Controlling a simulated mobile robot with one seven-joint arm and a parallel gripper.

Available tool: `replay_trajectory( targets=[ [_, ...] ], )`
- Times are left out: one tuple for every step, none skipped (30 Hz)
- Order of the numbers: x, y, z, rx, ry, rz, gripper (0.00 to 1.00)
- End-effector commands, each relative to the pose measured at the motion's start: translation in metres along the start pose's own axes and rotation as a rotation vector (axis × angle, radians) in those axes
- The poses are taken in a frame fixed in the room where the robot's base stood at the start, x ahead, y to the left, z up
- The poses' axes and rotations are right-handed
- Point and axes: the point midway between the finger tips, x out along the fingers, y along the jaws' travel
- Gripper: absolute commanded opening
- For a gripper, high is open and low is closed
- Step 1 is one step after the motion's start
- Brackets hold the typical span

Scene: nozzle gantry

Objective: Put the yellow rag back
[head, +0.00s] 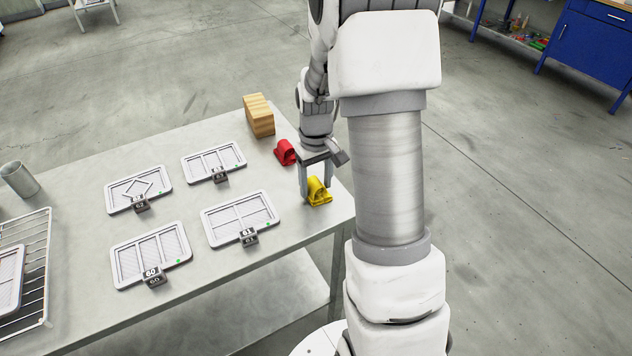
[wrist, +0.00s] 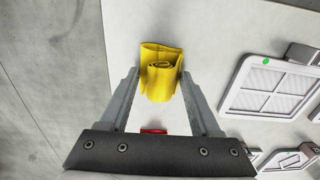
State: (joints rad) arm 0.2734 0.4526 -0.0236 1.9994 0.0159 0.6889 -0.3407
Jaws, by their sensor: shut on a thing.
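The yellow rag (head: 319,193) is a rolled cloth at the right end of the grey table (head: 190,280). My gripper (head: 316,190) points down at it, with its fingers on either side of the roll. In the wrist view the rag (wrist: 161,72) sits between the fingertips of my gripper (wrist: 158,82), and the gripper is shut on it. The rag appears at or just above the table top; I cannot tell whether it touches.
A red rolled rag (head: 285,152) and a wooden block (head: 259,116) stand behind the gripper. Several white framed panels (head: 150,255) with number tags lie to the left. A wire rack (head: 38,270) and a grey cup (head: 20,179) are at far left.

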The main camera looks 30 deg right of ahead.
Motion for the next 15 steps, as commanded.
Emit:
replay_trajectory(
  targets=[
    [0.0015,0.0000,0.0001,0.000,0.000,0.000,0.67],
    [0.0010,0.0000,0.0001,0.000,0.000,0.000,0.73],
    [0.0010,0.0000,0.0002,0.000,0.000,0.000,0.80],
    [0.0010,0.0000,0.0002,0.000,-0.001,0.000,0.85],
    [0.0010,-0.0001,0.0002,0.000,-0.001,0.000,0.91],
    [0.0009,-0.0001,0.0002,0.000,-0.001,0.000,0.94],
    [0.0009,-0.0001,0.0002,0.000,-0.001,0.000,0.94],
    [0.0009,0.0000,0.0002,0.000,-0.001,0.000,0.94],
    [0.0009,0.0000,0.0002,0.000,-0.001,0.000,0.94],
    [0.0009,0.0000,0.0002,0.000,-0.001,0.000,0.94],
    [0.0009,0.0000,0.0002,0.000,-0.001,0.000,0.94],
    [0.0009,0.0000,0.0002,0.000,-0.001,0.000,0.94],
    [0.0007,0.0000,0.0002,0.000,-0.001,0.000,0.94],
    [0.0002,0.0000,0.0002,0.000,-0.001,0.000,0.94],
    [-0.0012,0.0000,0.0002,0.000,0.000,0.000,0.94]
  ],
)
